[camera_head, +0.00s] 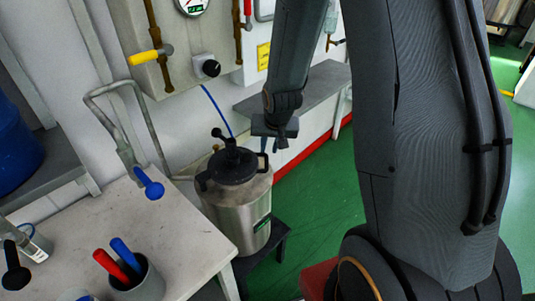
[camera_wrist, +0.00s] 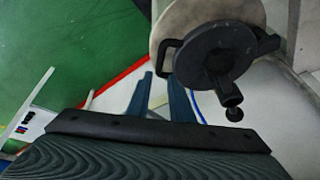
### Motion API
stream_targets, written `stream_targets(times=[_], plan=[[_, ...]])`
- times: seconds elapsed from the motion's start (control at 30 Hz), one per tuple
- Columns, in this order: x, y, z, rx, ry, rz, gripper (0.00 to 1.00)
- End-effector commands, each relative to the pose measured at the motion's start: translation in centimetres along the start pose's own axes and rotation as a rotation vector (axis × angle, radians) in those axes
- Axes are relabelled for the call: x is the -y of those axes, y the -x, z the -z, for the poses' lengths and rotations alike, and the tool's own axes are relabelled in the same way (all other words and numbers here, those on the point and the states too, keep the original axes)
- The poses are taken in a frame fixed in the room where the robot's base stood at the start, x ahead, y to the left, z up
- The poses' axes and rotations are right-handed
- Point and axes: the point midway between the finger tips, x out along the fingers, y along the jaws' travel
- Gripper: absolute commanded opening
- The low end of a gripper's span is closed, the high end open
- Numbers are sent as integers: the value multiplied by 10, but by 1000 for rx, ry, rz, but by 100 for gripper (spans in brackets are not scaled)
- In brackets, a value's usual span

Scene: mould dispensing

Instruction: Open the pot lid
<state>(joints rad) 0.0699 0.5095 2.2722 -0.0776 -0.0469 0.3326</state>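The pot (camera_head: 240,215) is a steel cylinder on a low dark stand in the head view, beside the white table. Its black lid (camera_head: 236,170) sits on top, with side handles and a raised central fitting. In the wrist view the lid (camera_wrist: 200,62) shows at the upper right, over the pot's pale top (camera_wrist: 168,22). My gripper (camera_head: 269,149) is just right of the lid in the head view, pointing down. Whether a finger touches the lid's handle cannot be told.
The white table (camera_head: 165,235) at left holds a grey cup (camera_head: 148,285) with red and blue handled tools. A bent metal pipe (camera_head: 125,125) with a blue lever rises behind it. A wall panel (camera_head: 185,55) with gauge and valves stands behind. Green floor (camera_head: 315,215) is clear at right.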

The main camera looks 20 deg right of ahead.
Motion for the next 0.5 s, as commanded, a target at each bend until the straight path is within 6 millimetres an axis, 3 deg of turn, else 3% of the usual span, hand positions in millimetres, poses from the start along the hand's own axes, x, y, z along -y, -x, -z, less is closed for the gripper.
stream_targets(times=[0.5], plan=[[0,-60,-1,3,1,-1,20]])
